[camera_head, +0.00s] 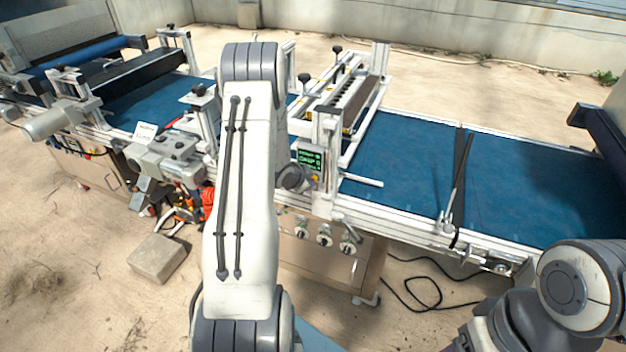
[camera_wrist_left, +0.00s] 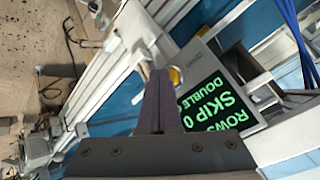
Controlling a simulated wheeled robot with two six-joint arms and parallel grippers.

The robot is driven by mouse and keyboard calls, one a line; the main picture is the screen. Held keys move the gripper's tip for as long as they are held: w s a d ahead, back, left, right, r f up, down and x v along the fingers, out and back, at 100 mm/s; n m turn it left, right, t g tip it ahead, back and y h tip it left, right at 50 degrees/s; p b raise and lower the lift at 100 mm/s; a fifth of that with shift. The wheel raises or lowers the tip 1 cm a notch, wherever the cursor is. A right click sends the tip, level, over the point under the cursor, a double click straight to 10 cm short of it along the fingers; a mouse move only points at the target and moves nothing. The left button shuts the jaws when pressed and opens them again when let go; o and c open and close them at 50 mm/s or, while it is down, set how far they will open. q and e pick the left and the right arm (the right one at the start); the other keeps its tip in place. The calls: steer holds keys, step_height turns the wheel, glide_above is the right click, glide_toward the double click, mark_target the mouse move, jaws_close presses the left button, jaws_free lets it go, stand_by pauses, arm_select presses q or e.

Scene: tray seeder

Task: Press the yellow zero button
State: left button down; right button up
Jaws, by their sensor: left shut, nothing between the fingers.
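The yellow zero button (camera_wrist_left: 175,76) shows as a small yellow disc on the grey control box, beside the display (camera_wrist_left: 215,101) with green text. The readable words on the display include ROWS, SKIP and DOUBLE. In the head view the display (camera_head: 310,159) sits on the front of the seeder, with a bit of yellow below it. My left gripper (camera_wrist_left: 158,76) is shut and empty. Its fingertips partly cover the button's edge in the wrist view; I cannot tell whether they touch. In the head view my left arm hides most of that gripper. My right gripper is out of view.
The blue conveyor belt (camera_head: 400,163) runs both ways from the seeder frame. A white rod (camera_head: 362,180) sticks out right of the display. Knobs (camera_head: 324,236) sit on the cabinet below. A concrete block (camera_head: 157,258) and black cable (camera_head: 425,290) lie on the ground.

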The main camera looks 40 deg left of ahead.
arm_select(q)
steer(key=shift+w, duration=0.15)
stand_by(0.4)
steer(key=shift+s+d, duration=0.2)
steer(key=shift+s, duration=0.7)
steer(key=shift+b, duration=0.3)
steer(key=s, duration=0.2)
steer(key=s+d+b, duration=0.1)
steer(key=s, duration=0.2)
stand_by(0.4)
